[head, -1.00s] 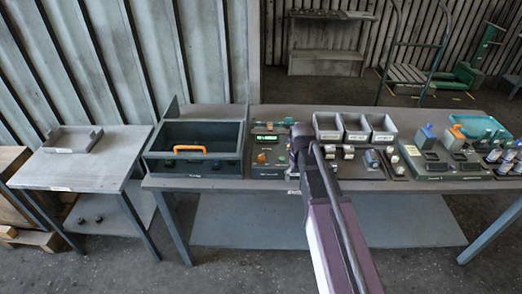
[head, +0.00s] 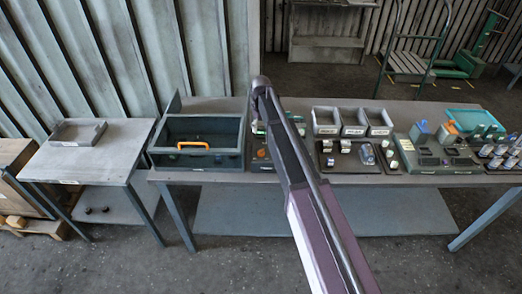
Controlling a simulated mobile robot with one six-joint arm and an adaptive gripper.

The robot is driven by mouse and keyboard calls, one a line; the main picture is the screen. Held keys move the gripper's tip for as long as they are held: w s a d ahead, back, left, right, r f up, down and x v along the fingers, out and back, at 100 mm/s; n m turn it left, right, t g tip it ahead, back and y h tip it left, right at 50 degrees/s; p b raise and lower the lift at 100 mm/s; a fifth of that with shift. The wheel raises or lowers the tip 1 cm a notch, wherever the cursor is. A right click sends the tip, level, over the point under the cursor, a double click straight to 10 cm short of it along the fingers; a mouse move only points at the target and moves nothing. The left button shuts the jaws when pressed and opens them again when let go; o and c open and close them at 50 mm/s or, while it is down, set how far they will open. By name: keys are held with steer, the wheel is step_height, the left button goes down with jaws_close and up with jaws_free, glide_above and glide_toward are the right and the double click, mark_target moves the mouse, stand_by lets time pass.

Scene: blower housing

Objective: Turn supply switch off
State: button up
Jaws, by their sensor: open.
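A dark control panel (head: 260,165) sits on the long bench, just right of the handled box. My arm crosses in front of it and hides most of it, including its display. Only a narrow strip shows on the left of the arm and a small part at the upper right. I cannot make out the supply switch. My arm's far visible end is above the panel in the picture. My gripper does not show; it is hidden behind the arm.
A dark box (head: 225,163) with an orange handle (head: 193,146) stands left of the panel. Three grey bins (head: 326,131), a tray of small parts (head: 344,172) and a green fixture (head: 436,167) stand to the right. A side table (head: 75,166) holds a shallow tray (head: 77,142).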

mark_target(261, 150)
steer(key=shift+f, duration=0.2)
step_height(261, 150, down, 13)
steer(key=b, duration=1.3)
steer(key=shift+f+b, duration=0.2)
steer(key=shift+b, duration=0.15)
jaws_close()
